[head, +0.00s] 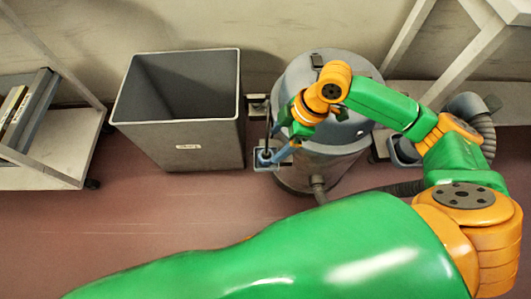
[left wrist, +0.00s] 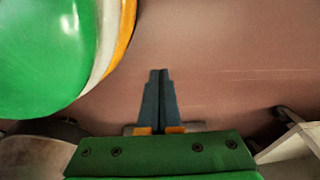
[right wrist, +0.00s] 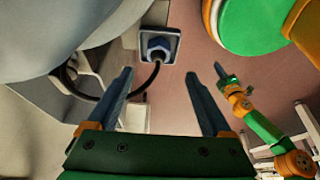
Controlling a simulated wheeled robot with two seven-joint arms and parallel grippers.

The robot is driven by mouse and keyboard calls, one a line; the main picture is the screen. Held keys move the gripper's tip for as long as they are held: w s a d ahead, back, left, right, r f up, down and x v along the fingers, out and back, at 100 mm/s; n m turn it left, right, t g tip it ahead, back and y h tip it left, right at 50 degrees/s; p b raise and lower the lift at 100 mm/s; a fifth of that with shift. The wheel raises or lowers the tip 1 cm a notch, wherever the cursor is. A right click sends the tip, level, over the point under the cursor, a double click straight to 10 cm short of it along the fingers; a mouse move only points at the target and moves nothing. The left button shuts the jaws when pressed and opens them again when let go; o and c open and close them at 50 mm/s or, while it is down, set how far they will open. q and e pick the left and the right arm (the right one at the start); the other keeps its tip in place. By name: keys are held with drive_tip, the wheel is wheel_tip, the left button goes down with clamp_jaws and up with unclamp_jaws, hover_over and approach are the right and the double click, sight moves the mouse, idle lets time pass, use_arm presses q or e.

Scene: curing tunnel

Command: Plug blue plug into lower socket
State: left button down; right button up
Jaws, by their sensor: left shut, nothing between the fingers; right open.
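The blue plug (right wrist: 157,46) sits at a grey square socket plate (right wrist: 174,36) in the right wrist view, with a black cable hanging from it. In the head view the plug (head: 264,153) is at the lower socket (head: 262,165); I cannot tell how deep it sits. The upper socket (head: 257,103) is above it and looks empty. My right gripper (right wrist: 158,73) is open and empty, its fingertips pointing toward the plug, apart from it on both sides. My left gripper (left wrist: 159,72) is shut with nothing in it, over bare floor.
A grey bin (head: 190,140) stands left of the sockets. A round grey vacuum machine (head: 325,155) with a hose (head: 470,115) stands right behind my right arm. A white shelf cart (head: 50,160) is at the far left. The reddish floor in front is clear.

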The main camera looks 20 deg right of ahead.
sight(267, 154)
drive_tip(key=shift+a+f+b, duration=0.2)
drive_tip(key=shift+f+b, duration=0.1)
drive_tip(key=shift+f, duration=0.35)
drive_tip(key=shift+w+a+f, duration=0.1)
drive_tip(key=shift+f, duration=0.15)
use_arm(q)
drive_tip(key=shift+w+d+f, duration=0.1)
drive_tip(key=shift+w+d, duration=0.2)
drive_tip(key=shift+w, duration=0.05)
use_arm(e)
drive_tip(key=shift+r, duration=0.1)
drive_tip(key=b+x, duration=0.1)
drive_tip(key=x, duration=0.2)
drive_tip(key=b+x, duration=0.1)
drive_tip(key=shift+w+f+b, duration=0.1)
drive_tip(key=shift+f+b, duration=0.25)
drive_tip(key=shift+f, duration=0.35)
use_arm(q)
drive_tip(key=shift+w+d, duration=1)
drive_tip(key=shift+w, duration=0.1)
use_arm(e)
drive_tip(key=shift+r, duration=0.1)
clamp_jaws()
